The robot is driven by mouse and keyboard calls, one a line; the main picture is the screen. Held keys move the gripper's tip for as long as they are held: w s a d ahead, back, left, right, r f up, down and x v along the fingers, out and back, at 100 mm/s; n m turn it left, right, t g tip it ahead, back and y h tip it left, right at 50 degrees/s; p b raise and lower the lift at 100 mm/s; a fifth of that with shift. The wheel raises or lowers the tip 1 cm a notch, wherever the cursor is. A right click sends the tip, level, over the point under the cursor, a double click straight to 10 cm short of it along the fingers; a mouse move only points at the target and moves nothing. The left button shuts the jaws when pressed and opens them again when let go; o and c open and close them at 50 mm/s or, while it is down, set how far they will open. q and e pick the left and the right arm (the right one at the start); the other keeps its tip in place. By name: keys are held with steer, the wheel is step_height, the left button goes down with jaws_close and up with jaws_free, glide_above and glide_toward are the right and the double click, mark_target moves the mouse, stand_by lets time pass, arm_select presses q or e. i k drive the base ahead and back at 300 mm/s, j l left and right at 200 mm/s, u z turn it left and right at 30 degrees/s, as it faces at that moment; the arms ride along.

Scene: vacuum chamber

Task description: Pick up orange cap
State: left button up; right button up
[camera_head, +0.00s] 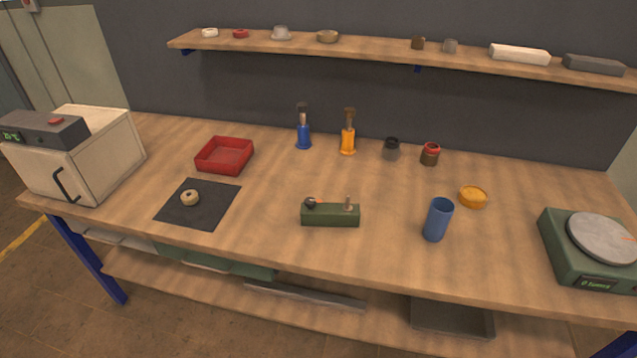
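The orange cap (472,197) is a low round disc lying on the wooden table (270,225), right of centre. It stands just behind and to the right of a blue cylinder (437,220), with a small gap between them. Nothing covers the cap in this view. Neither of my grippers shows in the head view.
A green scale (590,248) stands at the right end. A green block (330,214) is left of the blue cylinder. Small jars (430,154), an orange brush stand (348,138) and a red tray (225,155) lie further back. Table around the cap's right side is clear.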

mark_target(348, 215)
steer(key=i+l, duration=0.1)
steer(key=i+z, duration=0.1)
steer(key=z, duration=0.55)
steer(key=j+z, duration=0.75)
steer(key=z, duration=0.15)
steer(key=j+z, duration=0.35)
steer(key=z, duration=0.15)
steer(key=k+j+z, duration=0.2)
steer(key=z, duration=0.25)
